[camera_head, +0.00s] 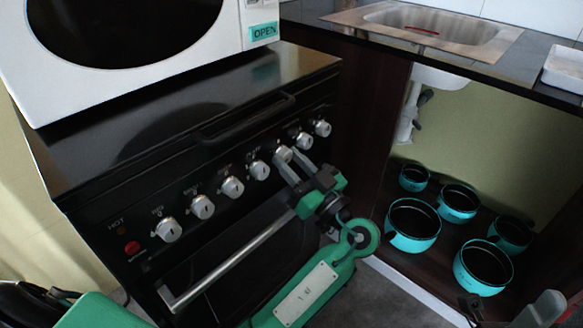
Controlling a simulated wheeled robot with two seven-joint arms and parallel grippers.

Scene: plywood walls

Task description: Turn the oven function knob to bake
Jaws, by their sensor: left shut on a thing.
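The black oven has a row of several silver knobs along its sloping front panel. My left gripper (290,163) is at the panel, shut on one silver knob (283,153), the third from the right end. The gripper's fingers cover part of this knob, and its pointer and markings cannot be read. Other knobs, such as the leftmost knob (169,229) and the rightmost knob (322,128), stand free. The printed labels are too small to read surely. Grey and dark parts at the lower right edge may belong to my right gripper; its jaws cannot be made out.
A white microwave (130,85) sits on the oven top. The oven door handle (225,268) runs below the knobs, close to my left arm. Several teal pots (412,240) stand in the open cabinet at right, under a counter with a metal sink (425,30).

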